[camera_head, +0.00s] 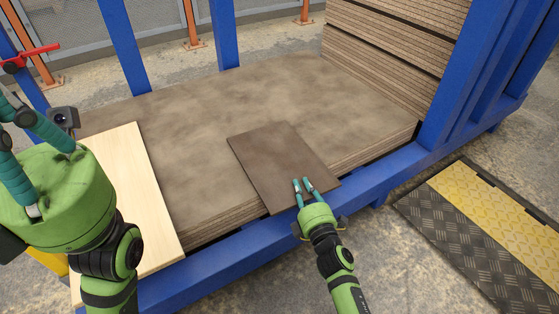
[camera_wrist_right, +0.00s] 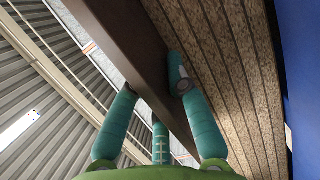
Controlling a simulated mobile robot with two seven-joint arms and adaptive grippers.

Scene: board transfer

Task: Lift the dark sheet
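The dark sheet (camera_head: 278,158) is a thin brown rectangle lying on a stack of larger brown boards, its near corner at the stack's front edge. My right gripper (camera_head: 303,186) is at the sheet's near edge, with two teal fingers over its top face in the head view. In the right wrist view, the fingers (camera_wrist_right: 155,100) lie around the dark brown edge of the sheet (camera_wrist_right: 122,35), spread apart; whether they clamp it is unclear. My left gripper (camera_head: 14,145) is at the far left, raised and empty, with its fingers apart and partly cut off by the picture edge.
The brown board stack (camera_head: 210,108) lies in a blue frame (camera_head: 250,252) with upright posts. A pale wooden board (camera_head: 130,185) lies at the left. Taller stacked boards (camera_head: 385,50) stand at the back right. A yellow and black ramp (camera_head: 480,225) is on the floor at right.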

